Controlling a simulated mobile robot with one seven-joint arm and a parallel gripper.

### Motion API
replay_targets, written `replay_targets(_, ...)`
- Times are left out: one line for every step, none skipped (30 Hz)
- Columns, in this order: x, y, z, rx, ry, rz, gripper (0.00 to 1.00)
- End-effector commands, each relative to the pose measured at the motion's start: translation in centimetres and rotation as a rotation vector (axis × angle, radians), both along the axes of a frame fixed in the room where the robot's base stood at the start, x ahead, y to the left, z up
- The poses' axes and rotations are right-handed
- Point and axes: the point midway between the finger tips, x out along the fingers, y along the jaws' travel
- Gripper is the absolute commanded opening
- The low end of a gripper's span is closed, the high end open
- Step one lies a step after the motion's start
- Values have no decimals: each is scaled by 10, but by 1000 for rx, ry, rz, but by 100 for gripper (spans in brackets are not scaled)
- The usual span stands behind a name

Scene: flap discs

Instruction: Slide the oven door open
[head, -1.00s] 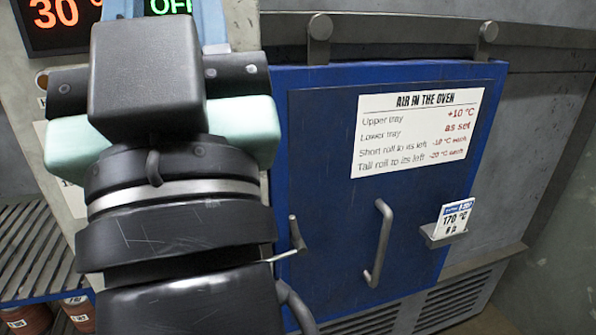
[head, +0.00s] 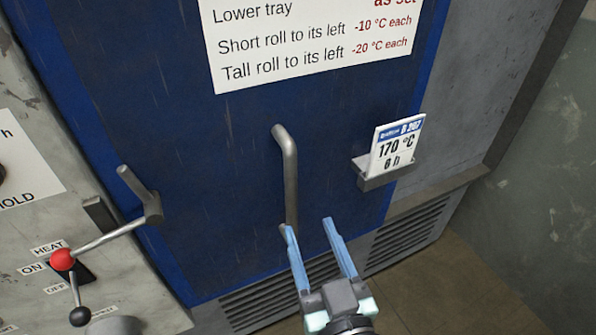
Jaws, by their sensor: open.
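The blue oven door (head: 215,180) fills the middle of the head view and looks shut. A grey vertical bar handle (head: 288,165) stands out from its lower middle. My gripper (head: 308,228), with two light-blue fingers, is open and empty at the handle's lower end. Its left finger overlaps the bottom of the handle in the picture; I cannot tell whether they touch. A grey latch lever (head: 145,195) sits at the door's left edge, with a rod running down toward a red knob.
A small holder with a 170 °C card (head: 395,150) juts from the door, right of the handle. A control panel with a red knob (head: 62,260) stands at the left. Vent grilles (head: 405,238) lie below the door. Bare floor shows at lower right.

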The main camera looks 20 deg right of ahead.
Motion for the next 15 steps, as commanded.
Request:
replay_targets(6,-1,4,0,-3,1,57)
replay_targets(10,-2,4,0,-4,1,57)
replay_targets(16,-3,5,0,-3,0,57)
replay_targets(21,-3,6,-1,-4,1,57)
replay_targets(27,-4,6,0,-4,1,57)
replay_targets(34,-5,5,1,-4,1,57)
replay_targets(40,-7,6,-1,-5,0,57)
replay_targets(46,-7,6,-1,-4,0,57)
replay_targets(53,-8,6,0,-4,1,57)
replay_targets(59,-10,6,0,-4,1,57)
replay_targets(65,-11,6,0,-3,1,57)
replay_targets(72,-12,6,-1,-3,1,57)
replay_targets(78,-12,5,-1,-3,1,57)
replay_targets(83,-13,5,0,-3,1,57)
replay_targets(90,-15,5,-1,-4,1,57)
